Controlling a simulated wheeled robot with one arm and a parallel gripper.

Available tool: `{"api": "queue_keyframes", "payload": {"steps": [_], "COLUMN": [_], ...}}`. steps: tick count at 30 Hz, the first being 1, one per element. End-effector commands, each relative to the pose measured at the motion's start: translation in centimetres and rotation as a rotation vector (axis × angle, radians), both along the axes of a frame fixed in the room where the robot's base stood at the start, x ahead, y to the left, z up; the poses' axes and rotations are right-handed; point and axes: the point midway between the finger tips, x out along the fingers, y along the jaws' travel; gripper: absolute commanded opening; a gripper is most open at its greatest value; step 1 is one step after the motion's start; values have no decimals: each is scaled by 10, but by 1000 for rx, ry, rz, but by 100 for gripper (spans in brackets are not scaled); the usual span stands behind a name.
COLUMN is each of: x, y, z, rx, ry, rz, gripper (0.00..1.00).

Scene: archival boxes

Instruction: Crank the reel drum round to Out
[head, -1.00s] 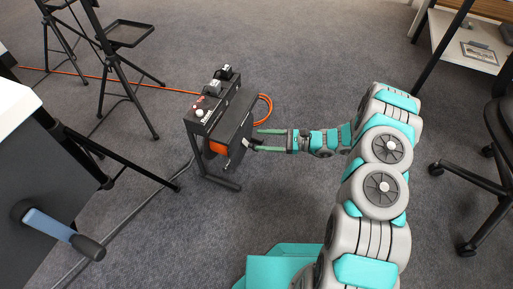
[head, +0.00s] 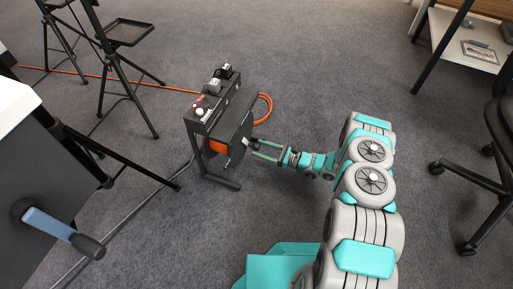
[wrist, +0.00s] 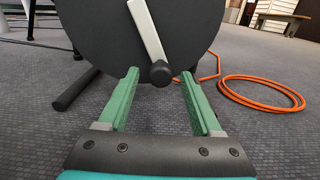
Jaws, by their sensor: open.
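The reel drum is a dark disc (wrist: 95,25) filling the top of the wrist view. Its pale crank arm (wrist: 148,30) points down and ends in a black knob (wrist: 161,73). In the head view the drum's black housing (head: 207,118) stands on the floor on a foot bar, with orange cable (head: 217,147) showing inside. My gripper (wrist: 159,75) is open, its green fingers on either side of the knob in the picture, with gaps on both sides. In the head view my gripper (head: 251,148) is at the drum's right face. Any Out marking is too small to read.
Orange cable is coiled (wrist: 262,93) on the carpet behind the drum. Black tripod stands (head: 118,75) are at the upper left. A chair (head: 490,150) is at the right. Carpet around my arm is clear.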

Motion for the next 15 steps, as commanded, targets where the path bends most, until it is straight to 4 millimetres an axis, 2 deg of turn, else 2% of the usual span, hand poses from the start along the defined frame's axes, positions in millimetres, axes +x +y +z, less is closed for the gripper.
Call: {"api": "queue_keyframes", "payload": {"steps": [6,15], "x": [7,8], "y": [18,21], "z": [0,0], "rx": [1,1], "ry": [-1,-1], "rz": [0,-1], "gripper": [66,66]}}
